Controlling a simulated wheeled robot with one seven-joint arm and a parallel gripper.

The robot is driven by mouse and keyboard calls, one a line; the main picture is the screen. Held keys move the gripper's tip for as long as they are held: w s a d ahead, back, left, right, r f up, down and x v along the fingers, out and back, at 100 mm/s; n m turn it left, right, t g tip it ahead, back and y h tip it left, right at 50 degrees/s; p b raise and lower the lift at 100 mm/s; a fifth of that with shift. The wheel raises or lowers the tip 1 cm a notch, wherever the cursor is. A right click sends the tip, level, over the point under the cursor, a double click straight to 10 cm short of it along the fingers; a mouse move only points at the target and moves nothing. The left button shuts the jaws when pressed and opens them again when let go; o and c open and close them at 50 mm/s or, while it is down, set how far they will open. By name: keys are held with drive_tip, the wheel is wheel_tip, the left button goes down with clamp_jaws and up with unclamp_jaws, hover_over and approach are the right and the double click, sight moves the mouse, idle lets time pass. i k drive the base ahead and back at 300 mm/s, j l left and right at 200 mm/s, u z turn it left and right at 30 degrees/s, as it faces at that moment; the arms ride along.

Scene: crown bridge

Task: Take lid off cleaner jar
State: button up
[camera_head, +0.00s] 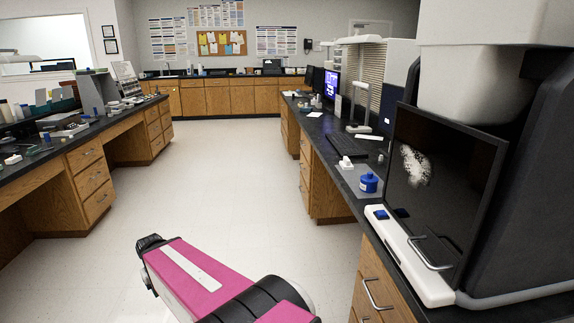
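A small blue jar (369,184) with a pale mark on its front stands upright on a grey mat (352,174) on the right-hand black counter. Its narrower blue top looks like a lid in place, but it is too small to be sure. My pink and black arm shows at the bottom centre, over the floor and well to the left of the jar. No gripper fingers show, so my gripper is out of view.
A large machine with a dark glass door (440,190) and metal handle stands just right of the jar. A small white object (345,163) lies behind the jar; a keyboard (370,152) and monitor (332,88) are farther back. The aisle floor (225,150) is clear.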

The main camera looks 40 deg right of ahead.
sight(368, 178)
drive_tip(key=i+z, duration=0.2)
drive_tip(key=i, duration=0.35)
drive_tip(key=i+j+z, duration=0.15)
drive_tip(key=i, duration=0.35)
drive_tip(key=i+j+z, duration=0.2)
drive_tip(key=i, duration=0.3)
drive_tip(key=z, duration=1.95)
